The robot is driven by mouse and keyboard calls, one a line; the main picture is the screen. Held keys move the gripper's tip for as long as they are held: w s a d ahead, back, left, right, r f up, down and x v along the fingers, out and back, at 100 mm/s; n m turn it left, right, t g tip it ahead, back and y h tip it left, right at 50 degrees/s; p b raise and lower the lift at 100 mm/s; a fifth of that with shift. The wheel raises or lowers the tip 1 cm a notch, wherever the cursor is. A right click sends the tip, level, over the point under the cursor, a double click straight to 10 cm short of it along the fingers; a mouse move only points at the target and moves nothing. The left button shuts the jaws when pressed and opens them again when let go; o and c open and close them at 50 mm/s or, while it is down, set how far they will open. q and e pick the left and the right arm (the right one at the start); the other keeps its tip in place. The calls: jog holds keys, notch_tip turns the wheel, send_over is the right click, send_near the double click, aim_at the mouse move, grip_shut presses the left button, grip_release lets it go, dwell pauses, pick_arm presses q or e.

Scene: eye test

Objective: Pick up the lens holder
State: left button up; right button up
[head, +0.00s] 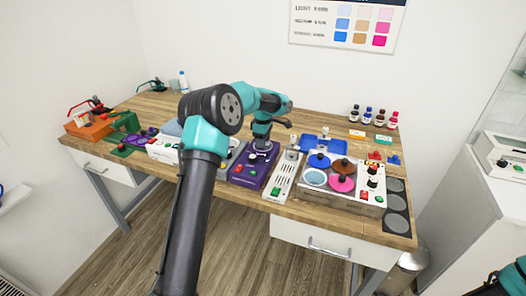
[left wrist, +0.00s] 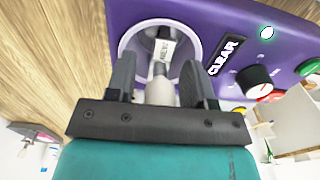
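A pale, upright piece with a small printed label (left wrist: 162,52), which looks like the lens holder, stands in the round, light-rimmed recess of a purple device (left wrist: 215,18). The label is too small to read surely. My left gripper (left wrist: 158,78) is open, with one dark finger on each side of the piece's pale stem. A small gap shows at the left finger; the right finger is very close to the stem. In the head view the left gripper (head: 262,143) points down over the purple device (head: 243,178), and the piece is not clear there. My right gripper is out of view.
A white slotted unit (head: 283,178) stands right of the purple device, then a station with coloured discs (head: 341,184). Small bottles (head: 380,117) stand at the back right. Green and orange units (head: 90,128) are at the left. The device's panel carries a black knob (left wrist: 258,78).

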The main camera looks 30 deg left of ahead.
pick_arm(q)
grip_shut()
dwell(0.4)
notch_tip(320, 180, up, 10)
dwell(0.6)
dwell(0.3)
